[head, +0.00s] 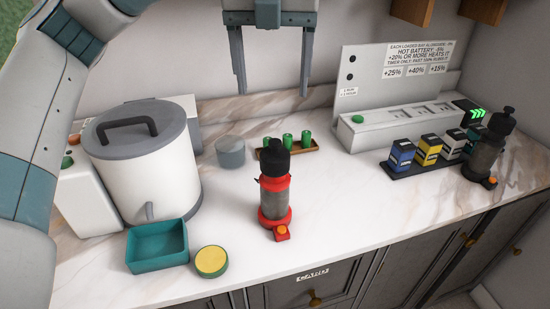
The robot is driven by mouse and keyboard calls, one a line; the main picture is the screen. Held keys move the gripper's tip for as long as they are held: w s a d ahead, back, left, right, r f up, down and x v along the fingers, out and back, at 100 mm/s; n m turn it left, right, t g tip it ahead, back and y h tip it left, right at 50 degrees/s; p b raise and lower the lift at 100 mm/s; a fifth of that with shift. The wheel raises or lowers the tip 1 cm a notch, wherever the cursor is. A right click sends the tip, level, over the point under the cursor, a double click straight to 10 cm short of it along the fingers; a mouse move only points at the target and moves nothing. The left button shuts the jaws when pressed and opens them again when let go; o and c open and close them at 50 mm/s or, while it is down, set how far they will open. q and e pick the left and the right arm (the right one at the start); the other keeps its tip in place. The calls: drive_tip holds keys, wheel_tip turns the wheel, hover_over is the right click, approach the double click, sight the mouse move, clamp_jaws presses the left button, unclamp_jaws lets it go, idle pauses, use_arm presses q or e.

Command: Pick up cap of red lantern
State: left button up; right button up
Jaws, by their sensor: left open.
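The red lantern (275,197) stands upright on the marble counter near the middle of the head view. It has a red base and collar and a dark grey body. Its black cap (275,157) sits on top. My left gripper (273,90) is open and empty, pointing down, above and behind the lantern in the picture. Its two fingers are well apart and touch nothing. My right gripper is not in the picture.
A white pot (146,165), a teal tray (157,246) and a yellow-topped round tin (211,262) are at left. A grey cylinder (230,152) and green cells (288,140) stand behind the lantern. Colored batteries (428,149) and a black lantern (487,145) are at right. The front right counter is clear.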

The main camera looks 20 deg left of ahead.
use_arm(q)
drive_tip(key=p, duration=0.2)
approach(274, 141)
drive_tip(key=f+p, duration=0.1)
drive_tip(key=f, duration=0.3)
drive_tip(key=w+f+p, duration=0.1)
drive_tip(key=f, duration=0.1)
drive_tip(key=shift+w+a+f+p, duration=0.1)
drive_tip(key=shift+a+f+p, duration=0.05)
drive_tip(key=shift+f+p, duration=0.25)
drive_tip(key=shift+f, duration=0.35)
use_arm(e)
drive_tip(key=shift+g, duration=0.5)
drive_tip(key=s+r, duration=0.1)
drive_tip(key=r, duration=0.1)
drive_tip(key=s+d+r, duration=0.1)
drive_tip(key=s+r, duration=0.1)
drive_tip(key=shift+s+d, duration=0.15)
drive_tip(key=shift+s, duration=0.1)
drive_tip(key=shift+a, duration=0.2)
